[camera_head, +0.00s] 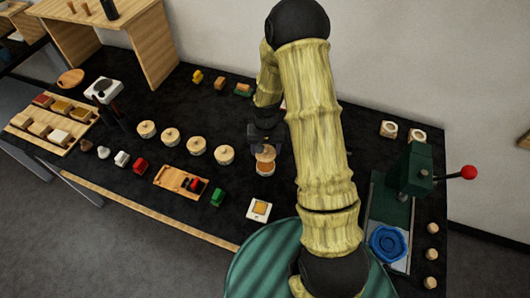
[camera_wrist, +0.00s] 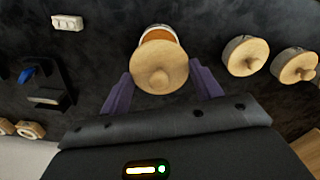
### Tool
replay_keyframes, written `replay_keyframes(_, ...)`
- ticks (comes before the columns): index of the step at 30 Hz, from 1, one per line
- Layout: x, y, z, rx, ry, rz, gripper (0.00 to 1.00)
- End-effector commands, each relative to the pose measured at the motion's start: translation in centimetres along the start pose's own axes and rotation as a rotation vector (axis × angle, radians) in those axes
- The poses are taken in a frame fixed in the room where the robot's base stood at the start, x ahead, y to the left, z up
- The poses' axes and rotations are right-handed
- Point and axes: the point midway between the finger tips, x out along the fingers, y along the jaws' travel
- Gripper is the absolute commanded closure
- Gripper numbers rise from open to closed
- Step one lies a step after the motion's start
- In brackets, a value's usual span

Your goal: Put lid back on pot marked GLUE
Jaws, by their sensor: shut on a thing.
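My gripper (camera_wrist: 161,88) is shut on a round pale wooden lid (camera_wrist: 160,72) with a knob on top. One purple finger is at each side of the lid. In the head view the lid (camera_head: 265,153) is just behind the open pot (camera_head: 266,169), which has orange-brown contents. In the wrist view the pot (camera_wrist: 158,36) shows partly from under the lid's edge, so the lid is offset from the pot's mouth. I cannot tell whether they touch. No GLUE marking is readable.
Several lidded pots (camera_head: 196,145) stand in a row to the left. A green press (camera_head: 409,170) with a red-knobbed lever stands right. Dark tabletop is clear around the open pot.

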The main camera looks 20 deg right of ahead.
Motion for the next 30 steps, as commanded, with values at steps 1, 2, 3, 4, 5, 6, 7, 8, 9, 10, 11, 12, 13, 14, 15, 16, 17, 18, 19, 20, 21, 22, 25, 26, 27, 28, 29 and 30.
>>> replay_keyframes(1,0.0,0.0,0.0,0.008,0.001,0.0,0.58)
replay_keyframes(2,-0.1,0.0,0.0,0.009,0.0,0.0,0.58)
replay_keyframes(3,-0.2,-0.1,0.0,0.007,0.0,0.0,0.58)
replay_keyframes(4,-0.2,-0.1,0.1,0.005,0.0,0.0,0.58)
replay_keyframes(5,-0.2,-0.2,0.1,0.004,0.0,0.0,0.58)
replay_keyframes(6,-0.2,-0.2,0.1,0.003,0.0,0.0,0.58)
replay_keyframes(7,-0.2,-0.3,0.1,0.001,0.0,0.0,0.58)
replay_keyframes(8,-0.2,-0.3,0.1,0.001,0.0,0.0,0.58)
replay_keyframes(9,-0.1,-0.3,0.1,0.0,0.0,0.0,0.58)
replay_keyframes(10,-0.1,-0.4,0.1,-0.001,0.0,0.0,0.58)
replay_keyframes(11,0.0,-0.4,0.1,-0.001,0.0,0.0,0.58)
replay_keyframes(12,0.1,-0.4,0.1,-0.002,-0.001,0.0,0.58)
replay_keyframes(13,0.3,-0.4,0.1,-0.002,-0.001,0.0,0.58)
replay_keyframes(14,0.4,-0.4,0.1,-0.002,-0.001,0.0,0.58)
replay_keyframes(15,0.7,-0.4,0.1,-0.002,-0.001,0.0,0.58)
replay_keyframes(16,0.9,-0.4,0.1,-0.003,-0.001,0.0,0.58)
replay_keyframes(17,1.1,-0.4,0.1,-0.003,-0.001,0.0,0.58)
replay_keyframes(18,1.4,-0.4,0.1,-0.003,-0.001,0.0,0.58)
replay_keyframes(19,1.6,-0.4,0.1,-0.003,-0.001,0.0,0.58)
replay_keyframes(20,1.9,-0.3,0.1,-0.002,-0.001,0.0,0.58)
replay_keyframes(21,2.2,-0.3,0.1,-0.002,-0.001,0.0,0.58)
replay_keyframes(22,2.5,-0.2,0.1,-0.001,-0.001,0.0,0.58)
replay_keyframes(25,3.3,-0.2,0.1,0.001,0.0,0.0,0.58)
replay_keyframes(26,3.5,-0.2,0.1,0.001,0.0,0.0,0.58)
replay_keyframes(27,3.8,-0.1,0.1,0.002,0.0,0.0,0.58)
replay_keyframes(28,4.1,-0.1,0.0,0.003,0.0,0.0,0.58)
replay_keyframes(29,4.3,-0.1,0.1,0.003,0.0,0.0,0.58)
replay_keyframes(30,4.7,-0.1,0.1,0.003,0.0,0.0,0.58)
